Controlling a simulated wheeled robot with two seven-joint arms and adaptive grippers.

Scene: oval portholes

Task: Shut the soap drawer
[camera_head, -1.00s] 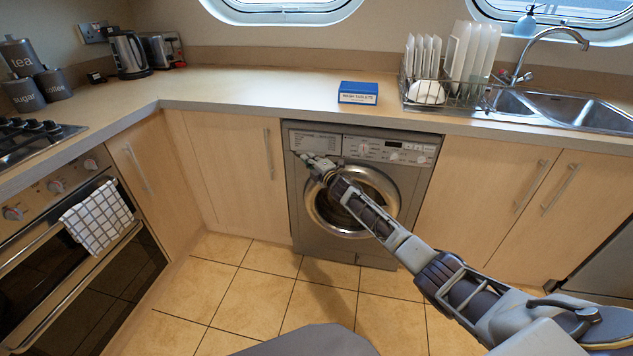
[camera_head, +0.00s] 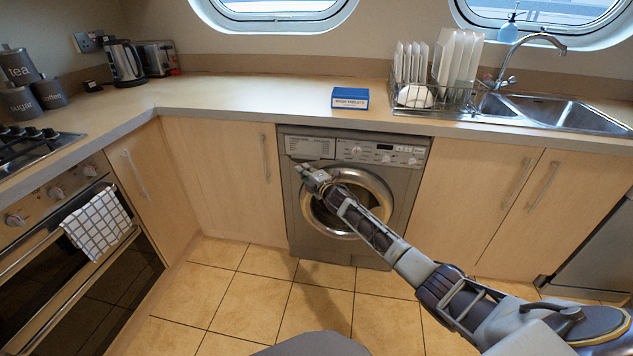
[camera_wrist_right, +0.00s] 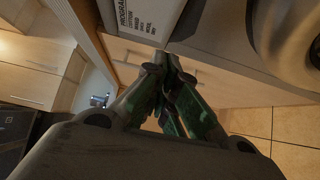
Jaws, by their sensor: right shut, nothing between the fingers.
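The soap drawer (camera_head: 310,147) is the pale labelled front at the top left of the grey washing machine (camera_head: 303,225). In the head view its front looks about level with the control panel beside it; a small gap cannot be ruled out. In the right wrist view its printed front (camera_wrist_right: 143,16) shows at the top. My right gripper (camera_head: 300,168) is shut and empty, just below the drawer front and apart from it as far as I can see. Its fingertips (camera_wrist_right: 168,58) show in the wrist view. My left gripper is not in view.
The round door (camera_head: 350,203) of the machine lies behind my right forearm. The worktop (camera_head: 240,100) overhangs above, with a blue box (camera_head: 350,98) on it. Cupboards flank the machine. The tiled floor (camera_head: 235,285) in front is clear.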

